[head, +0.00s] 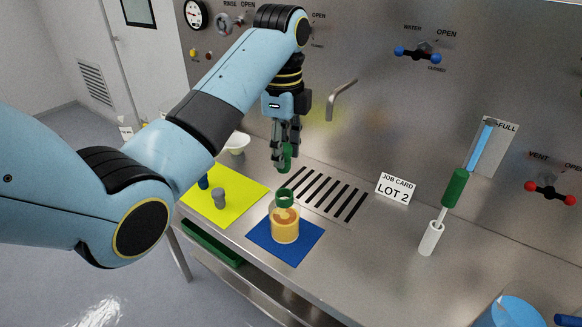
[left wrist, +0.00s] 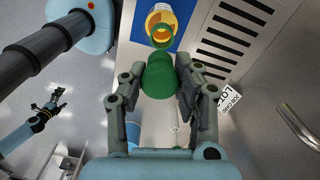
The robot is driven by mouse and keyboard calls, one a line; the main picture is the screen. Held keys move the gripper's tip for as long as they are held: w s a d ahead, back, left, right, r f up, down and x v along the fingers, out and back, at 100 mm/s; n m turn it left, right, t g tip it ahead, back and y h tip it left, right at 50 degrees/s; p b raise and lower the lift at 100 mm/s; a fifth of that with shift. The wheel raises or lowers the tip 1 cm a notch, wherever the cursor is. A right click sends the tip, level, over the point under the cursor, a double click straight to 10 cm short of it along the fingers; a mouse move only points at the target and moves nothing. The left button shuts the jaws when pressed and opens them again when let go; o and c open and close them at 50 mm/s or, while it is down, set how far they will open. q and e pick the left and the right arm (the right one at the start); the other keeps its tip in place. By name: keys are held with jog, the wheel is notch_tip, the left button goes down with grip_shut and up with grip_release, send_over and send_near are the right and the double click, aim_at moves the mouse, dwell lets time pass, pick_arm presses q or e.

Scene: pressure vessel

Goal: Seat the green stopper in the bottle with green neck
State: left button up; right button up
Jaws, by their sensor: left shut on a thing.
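My left gripper (head: 284,158) is shut on the green stopper (head: 287,152), which hangs between its fingertips. In the left wrist view the stopper (left wrist: 158,76) shows between the two fingers. The bottle with green neck (head: 285,224) stands upright on a blue mat (head: 258,243); it has an amber body and an open green ring at its top. In the head view the stopper is above and slightly behind the neck, apart from it. In the left wrist view the green neck (left wrist: 163,38) lies just beyond the stopper. My right gripper (left wrist: 52,104) shows small at the left there.
A yellow mat (head: 240,184) at the left carries a grey stopper (head: 219,198) and a blue stopper (head: 203,181). A slotted drain (head: 325,193) lies behind the bottle. A job card (head: 396,188) and a white holder with a green-handled tool (head: 431,239) stand to the right.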

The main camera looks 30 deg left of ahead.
aim_at(284, 172)
pick_arm(q)
jog(key=shift+w+a, duration=0.2)
jog(key=shift+w, duration=0.05)
jog(key=shift+s+d+r, duration=0.1)
jog(key=shift+d+r, duration=0.05)
jog(key=shift+d, duration=0.05)
jog(key=shift+f, duration=0.6)
jog(key=shift+f+b, duration=0.75)
jog(key=shift+f, duration=1.6)
pick_arm(e)
jog(key=shift+a+f, duration=0.4)
jog(key=shift+f, duration=0.45)
jog(key=shift+d, duration=0.25)
